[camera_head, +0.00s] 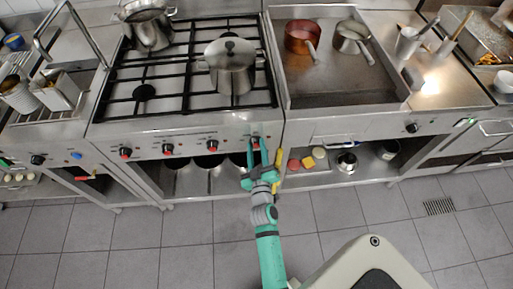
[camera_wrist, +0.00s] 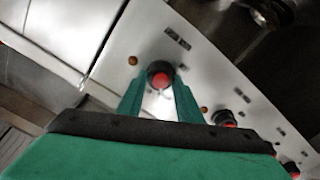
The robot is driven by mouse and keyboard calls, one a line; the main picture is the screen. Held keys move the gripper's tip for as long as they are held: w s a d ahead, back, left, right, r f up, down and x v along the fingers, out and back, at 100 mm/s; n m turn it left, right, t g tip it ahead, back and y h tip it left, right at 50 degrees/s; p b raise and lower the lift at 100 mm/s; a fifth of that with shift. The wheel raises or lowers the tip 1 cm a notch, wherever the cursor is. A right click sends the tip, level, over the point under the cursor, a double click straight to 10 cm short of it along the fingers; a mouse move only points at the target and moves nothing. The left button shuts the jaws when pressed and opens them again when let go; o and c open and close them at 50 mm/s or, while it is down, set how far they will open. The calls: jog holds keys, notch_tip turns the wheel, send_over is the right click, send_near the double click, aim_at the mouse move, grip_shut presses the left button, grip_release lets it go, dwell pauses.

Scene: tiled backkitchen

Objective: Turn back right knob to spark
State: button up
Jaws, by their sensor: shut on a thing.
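The stove (camera_head: 182,131) has a row of black knobs with red faces along its front panel. The rightmost knob (camera_head: 255,141) is between the tips of my green gripper (camera_head: 257,150), which reaches up to the panel from below. In the wrist view, this knob (camera_wrist: 160,76) shows its red face and black rim between the two fingertips (camera_wrist: 159,88). My gripper is shut on it. The knob's mark is too small to read. The other knobs (camera_head: 212,145) are to the left in the head view and apart from my gripper.
A lidded pot (camera_head: 231,68) stands on the right burners and another pot (camera_head: 149,27) at the back left. The counter (camera_head: 335,85) to the right holds two pans. A yellow-handled tool (camera_head: 280,168) hangs just right of my gripper. The tiled floor in front is clear.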

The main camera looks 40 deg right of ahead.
dwell(0.3)
jog(key=o, duration=1)
jog(key=shift+o, duration=0.2)
jog(key=shift+s, duration=0.1)
jog(key=v, duration=1)
jog(key=shift+s+a, duration=0.25)
jog(key=shift+a, duration=0.05)
jog(key=s+a+r+y, duration=0.3)
jog(key=s+a, duration=0.6)
jog(key=a, duration=0.3)
jog(key=s+a+r+y, duration=0.4)
jog(key=s+a+y, duration=0.2)
jog(key=s+a, duration=0.4)
jog(key=a, duration=0.3)
jog(key=shift+s+a+r+n, duration=0.2)
jog(key=shift+a+r+n, duration=0.05)
jog(key=shift+a+n, duration=0.1)
